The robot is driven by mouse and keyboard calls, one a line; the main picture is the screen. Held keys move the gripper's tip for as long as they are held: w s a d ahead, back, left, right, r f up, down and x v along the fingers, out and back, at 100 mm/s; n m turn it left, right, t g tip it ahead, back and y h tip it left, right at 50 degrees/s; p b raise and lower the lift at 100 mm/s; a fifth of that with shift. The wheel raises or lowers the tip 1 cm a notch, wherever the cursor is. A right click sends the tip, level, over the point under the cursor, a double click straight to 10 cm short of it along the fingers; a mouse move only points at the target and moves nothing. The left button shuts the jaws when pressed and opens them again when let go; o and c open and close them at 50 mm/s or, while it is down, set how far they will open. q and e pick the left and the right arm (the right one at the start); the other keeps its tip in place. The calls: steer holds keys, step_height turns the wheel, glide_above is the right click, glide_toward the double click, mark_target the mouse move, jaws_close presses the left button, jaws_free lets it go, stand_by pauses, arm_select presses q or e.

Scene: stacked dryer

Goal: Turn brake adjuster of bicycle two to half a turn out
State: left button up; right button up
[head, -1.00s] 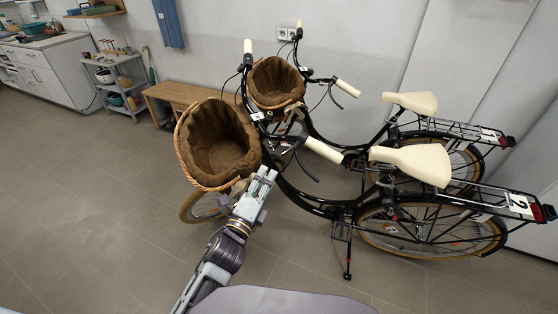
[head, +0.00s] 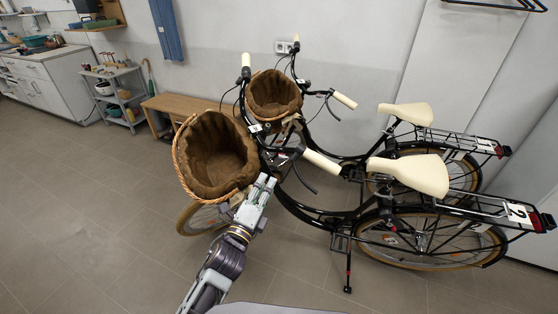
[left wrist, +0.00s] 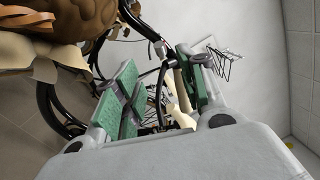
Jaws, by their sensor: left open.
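Bicycle two (head: 330,212) is the nearer black bicycle, with a "2" plate on its rear rack. It has a cream saddle (head: 408,175), a cream near grip (head: 321,162) and a brown-lined basket (head: 212,158) in front. My left gripper (head: 264,186) is just right of the basket, below the handlebar. In the left wrist view its two green-padded fingers (left wrist: 160,95) stand apart, with black tubes and cables beyond them. I cannot make out the brake adjuster in either view. My right gripper is not in view.
A second black bicycle (head: 352,158) with its own basket (head: 275,94) stands close behind. A wooden bench (head: 185,106), a grey shelf cart (head: 117,94) and a white cabinet (head: 48,82) are at the back left. The floor at the front left is clear.

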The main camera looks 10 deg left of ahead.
mark_target(279, 159)
arm_select(q)
steer(key=shift+p+x, duration=0.35)
steer(key=shift+x, duration=4.95)
steer(key=shift+w+r, duration=0.1)
steer(key=shift+w, duration=0.3)
steer(key=shift+w+d, duration=0.1)
steer(key=shift+w, duration=0.05)
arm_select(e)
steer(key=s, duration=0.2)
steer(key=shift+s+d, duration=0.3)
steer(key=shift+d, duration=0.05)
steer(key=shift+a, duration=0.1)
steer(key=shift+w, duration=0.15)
